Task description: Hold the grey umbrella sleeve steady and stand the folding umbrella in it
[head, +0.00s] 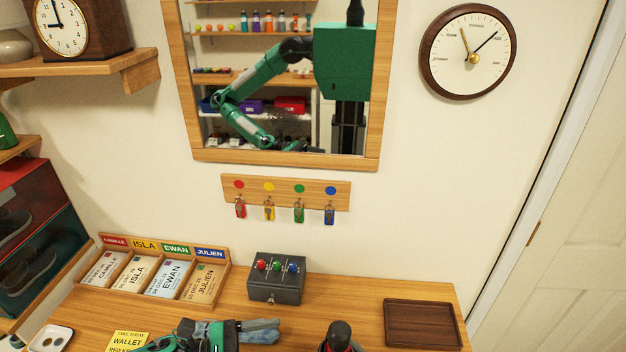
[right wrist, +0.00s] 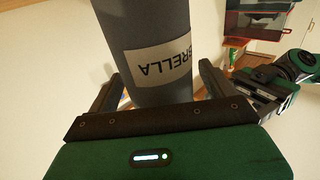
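The grey umbrella sleeve (right wrist: 158,25), a cylinder with a pale label whose visible letters end in "BRELLA", stands between the fingers of my right gripper (right wrist: 160,80). The fingers are apart, with a small gap showing at the right finger. The sleeve's ends are out of view. A dark, round-topped thing with a bit of red (head: 338,336) shows at the head view's bottom edge; it may be the folding umbrella's handle, but I cannot tell. My left gripper (head: 215,336) is low in the head view, beside a blue-grey thing (head: 260,328); its fingers are unclear.
A grey box with coloured knobs (head: 276,283) stands against the wall. An empty brown tray (head: 422,324) lies at the right. A name-card rack (head: 160,275) and a yellow note (head: 128,341) are at the left. Key hooks (head: 286,192) hang under the mirror (head: 270,163).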

